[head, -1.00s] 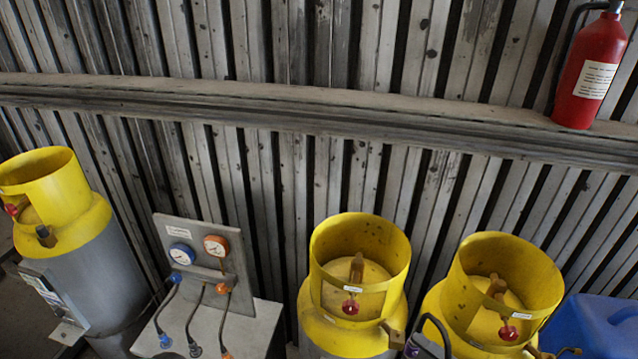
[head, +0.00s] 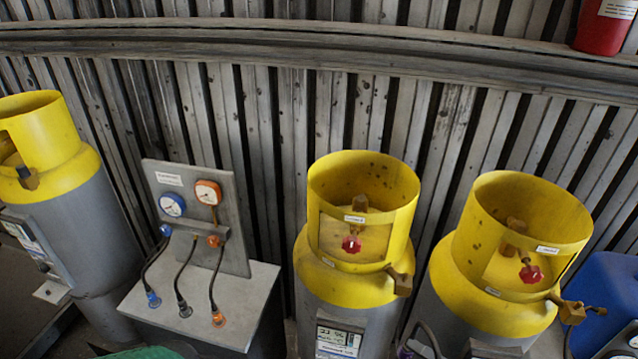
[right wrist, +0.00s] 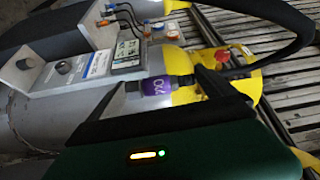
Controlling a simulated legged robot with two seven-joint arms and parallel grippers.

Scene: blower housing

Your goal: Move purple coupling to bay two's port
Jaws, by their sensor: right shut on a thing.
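The purple coupling (right wrist: 157,86) shows in the right wrist view with white lettering and a black hose near it. My right gripper (right wrist: 160,90) is shut on it in front of a grey and yellow cylinder; the dark fingers are partly hard to make out. In the head view, a purple bit (head: 405,351) and a dark hose show at the bottom edge. The middle cylinder (head: 345,290) and the right cylinder (head: 480,275) have brass side fittings (head: 400,281) (head: 572,311). Their small labels are unreadable, so I cannot tell which is bay two. My left gripper is out of view.
A gauge stand (head: 205,215) with several short hoses stands left of the middle cylinder. Another yellow-topped cylinder (head: 60,220) is at far left. A blue container (head: 610,300) and a red extinguisher (head: 602,25) are at right. A ribbed wall stands behind.

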